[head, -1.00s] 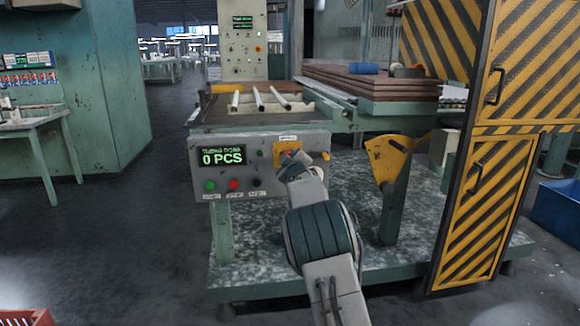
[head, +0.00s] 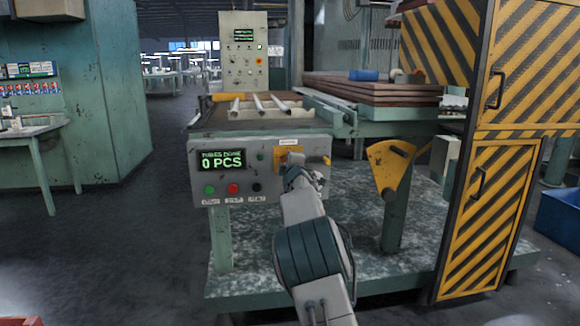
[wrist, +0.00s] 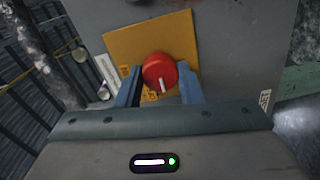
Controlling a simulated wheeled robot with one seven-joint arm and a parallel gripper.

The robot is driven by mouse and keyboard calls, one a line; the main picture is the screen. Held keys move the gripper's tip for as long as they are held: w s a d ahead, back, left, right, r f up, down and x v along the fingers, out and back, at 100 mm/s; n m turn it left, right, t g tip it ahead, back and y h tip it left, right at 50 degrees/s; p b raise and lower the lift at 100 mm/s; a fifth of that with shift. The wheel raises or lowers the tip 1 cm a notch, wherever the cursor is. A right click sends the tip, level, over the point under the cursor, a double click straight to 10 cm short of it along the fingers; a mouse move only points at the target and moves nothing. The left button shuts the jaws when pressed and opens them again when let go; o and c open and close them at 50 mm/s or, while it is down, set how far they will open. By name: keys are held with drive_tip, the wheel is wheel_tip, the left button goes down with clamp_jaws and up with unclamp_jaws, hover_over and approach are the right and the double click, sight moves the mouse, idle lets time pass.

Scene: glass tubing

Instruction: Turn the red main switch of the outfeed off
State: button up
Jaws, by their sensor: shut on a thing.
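The red main switch (wrist: 159,72) is a round red knob with a white mark, on a yellow plate (wrist: 150,40) in the wrist view. The white mark points toward the lower edge of the picture, slightly tilted. My gripper (wrist: 159,86) has its two blue-grey fingers on either side of the knob, shut on it. In the head view my gripper (head: 296,176) is at the front of the grey control panel (head: 262,184), over the lower part of the yellow plate (head: 283,158). It hides the knob there.
The panel carries a green display (head: 223,159) reading 0 PCS. Below it are a green button (head: 209,190), a red button (head: 233,188) and a black one (head: 257,187). A yellow fan-shaped guard (head: 389,168) and a striped cabinet (head: 490,200) stand to the right.

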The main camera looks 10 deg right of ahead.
idle(0.3)
drive_tip(key=o, duration=1)
drive_tip(key=shift+s, duration=0.15)
drive_tip(key=s, duration=1.3)
drive_tip(key=shift+s+r, duration=0.15)
drive_tip(key=shift+s, duration=0.15)
drive_tip(key=shift+r, duration=0.1)
